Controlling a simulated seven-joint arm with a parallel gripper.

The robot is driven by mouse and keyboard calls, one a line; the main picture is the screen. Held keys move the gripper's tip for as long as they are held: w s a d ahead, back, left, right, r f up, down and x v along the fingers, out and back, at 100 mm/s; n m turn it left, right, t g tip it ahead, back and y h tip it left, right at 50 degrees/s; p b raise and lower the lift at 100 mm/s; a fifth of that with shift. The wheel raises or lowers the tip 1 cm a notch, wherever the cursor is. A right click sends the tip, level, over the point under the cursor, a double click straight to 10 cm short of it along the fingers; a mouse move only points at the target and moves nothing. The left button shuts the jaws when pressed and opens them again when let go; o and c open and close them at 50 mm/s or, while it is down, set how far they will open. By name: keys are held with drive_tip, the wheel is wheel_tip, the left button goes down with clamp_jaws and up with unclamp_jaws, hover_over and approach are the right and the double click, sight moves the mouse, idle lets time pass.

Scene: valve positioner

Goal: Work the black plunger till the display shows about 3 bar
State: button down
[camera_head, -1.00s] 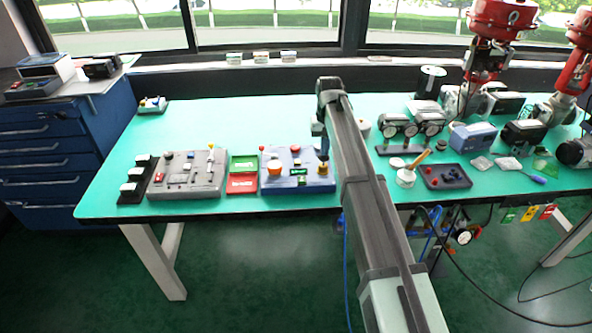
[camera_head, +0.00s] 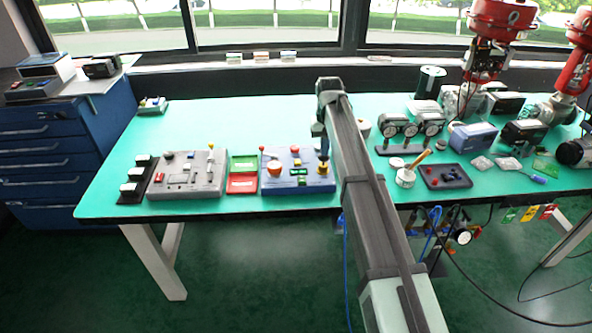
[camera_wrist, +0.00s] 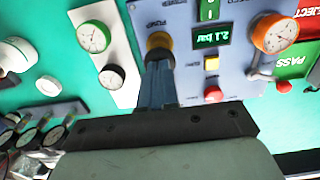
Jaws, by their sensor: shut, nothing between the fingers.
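The blue-grey panel (camera_head: 271,185) stands near the table's front edge; it also fills the top of the wrist view (camera_wrist: 182,20). Its green display (camera_wrist: 210,36) reads 2.1 bar. A yellow collar (camera_wrist: 159,38) marks the pump position at the panel's right side in the head view (camera_head: 323,170). My gripper (camera_wrist: 158,62) is shut and empty, its fingertips pointing down at this collar. The black plunger is mostly hidden by the fingertips, so I cannot tell whether they touch it.
An orange-rimmed gauge (camera_wrist: 275,33), a yellow button (camera_wrist: 211,63) and a red button (camera_wrist: 213,94) are on the panel. Two gauges (camera_wrist: 93,36) on a white plate stand close beside it. Green and red trays (camera_head: 242,183) lie to its left in the head view.

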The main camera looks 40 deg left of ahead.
drive_tip(key=shift+f, duration=1.05)
idle(1.7)
drive_tip(key=shift+r, duration=1.55)
drive_tip(key=shift+r, duration=0.1)
drive_tip(key=shift+r, duration=2.4)
drive_tip(key=shift+w, duration=0.1)
